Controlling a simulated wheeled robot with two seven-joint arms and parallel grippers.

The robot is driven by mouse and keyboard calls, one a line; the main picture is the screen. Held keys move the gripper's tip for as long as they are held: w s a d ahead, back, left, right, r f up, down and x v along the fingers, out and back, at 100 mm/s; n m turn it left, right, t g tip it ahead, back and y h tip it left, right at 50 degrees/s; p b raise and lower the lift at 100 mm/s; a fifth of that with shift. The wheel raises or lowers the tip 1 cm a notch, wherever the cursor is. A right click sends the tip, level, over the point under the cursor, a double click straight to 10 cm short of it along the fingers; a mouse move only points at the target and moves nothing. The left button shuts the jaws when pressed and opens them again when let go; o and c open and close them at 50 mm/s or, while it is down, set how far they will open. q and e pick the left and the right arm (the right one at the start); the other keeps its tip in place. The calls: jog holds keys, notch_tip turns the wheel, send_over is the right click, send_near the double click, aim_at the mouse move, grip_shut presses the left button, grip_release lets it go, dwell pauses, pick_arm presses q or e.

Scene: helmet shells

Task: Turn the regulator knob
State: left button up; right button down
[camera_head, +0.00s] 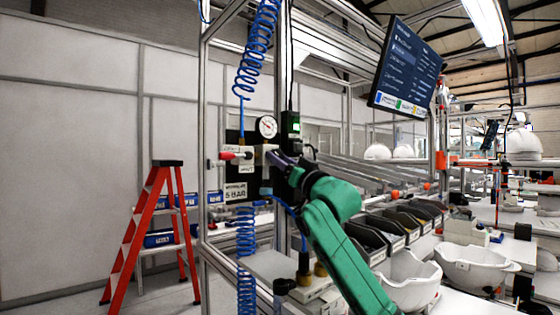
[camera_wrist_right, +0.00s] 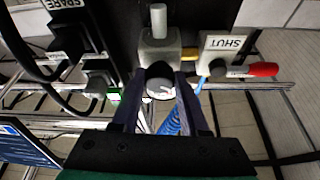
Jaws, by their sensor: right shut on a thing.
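The regulator knob (camera_wrist_right: 159,72) is a small dark round part with a paler front, at the middle of the right wrist view. It sits on the grey regulator body (camera_wrist_right: 158,46). The two dark fingers of my right gripper (camera_wrist_right: 160,86) are closed on it from both sides. In the head view my right gripper (camera_head: 277,160) reaches the front of the regulator body (camera_head: 262,153) and hides the knob. A round white pressure gauge (camera_head: 266,126) with a red needle stands just above. A "5 BAR" label (camera_head: 236,192) hangs below left. My left gripper is not in view.
A red-handled valve (camera_head: 230,155) is close left of the regulator; beside it in the wrist view is a "SHUT" tag (camera_wrist_right: 225,42). Blue coiled hoses (camera_head: 247,240) hang nearby. Dark bins (camera_head: 378,238) and white helmet shells (camera_head: 475,264) lie right. A red ladder (camera_head: 150,225) stands left.

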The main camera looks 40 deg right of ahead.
jog(key=m+g+h+p, duration=0.1)
jog(key=m, duration=0.4)
jog(key=m+g+h+p, duration=0.1)
jog(key=m+h, duration=0.1)
jog(key=m, duration=0.2)
jog(key=r+m+g+h+p, duration=0.1)
jog(key=m+h, duration=0.1)
jog(key=m, duration=0.3)
jog(key=shift+a+m+g, duration=0.3)
jog(key=shift+a+g, duration=0.1)
jog(key=m+g+p, duration=0.1)
jog(key=m+p, duration=0.2)
jog(key=shift+r+m, duration=0.1)
jog(key=shift+m, duration=0.3)
jog(key=m+p, duration=0.1)
jog(key=p, duration=0.1)
jog(key=m+g+p, duration=0.1)
jog(key=m+p, duration=0.1)
jog(key=m+g+p, duration=0.1)
jog(key=m+p, duration=0.1)
jog(key=shift+r+y, duration=0.25)
jog(key=shift+y, duration=0.15)
jog(key=shift+f+m+g+y+p, duration=0.1)
jog(key=shift+m+g+y+p, duration=0.25)
jog(key=shift+m+p, duration=0.65)
jog(key=shift+d+f+g+p, duration=0.1)
jog(key=shift+g+p, duration=0.15)
jog(key=shift+p, duration=0.2)
jog(key=shift+m, duration=0.3)
jog(key=shift+f, duration=0.1)
